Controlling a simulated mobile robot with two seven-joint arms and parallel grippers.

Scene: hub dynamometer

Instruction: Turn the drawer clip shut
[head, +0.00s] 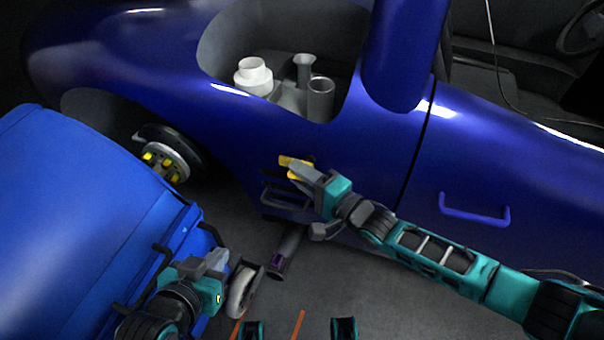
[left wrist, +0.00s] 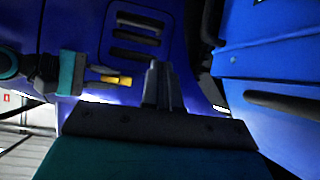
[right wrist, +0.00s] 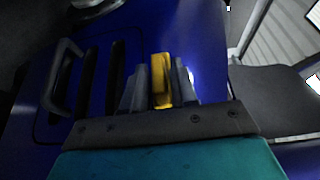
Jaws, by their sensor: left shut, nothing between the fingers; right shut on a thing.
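The yellow clip (head: 292,161) is on the side of the blue car body, just above the dark-handled drawer front (head: 284,198). My right gripper (head: 299,169) is shut on the clip. In the right wrist view the clip (right wrist: 162,80) stands lengthwise between the fingers, beside the slotted drawer panel (right wrist: 102,80). The left wrist view also shows the clip (left wrist: 118,80). The fingers partly hide it, so I cannot tell whether it is fully turned. My left gripper (head: 218,259) is shut and empty, low beside the blue cabinet, apart from the clip.
A blue cabinet (head: 90,220) with dark handles and a caster (head: 242,290) fills the left. A wheel hub (head: 163,160) with yellow parts is behind it. White and grey cylindrical parts (head: 253,78) stand in the car's recess. A blue door handle (head: 474,212) is at right.

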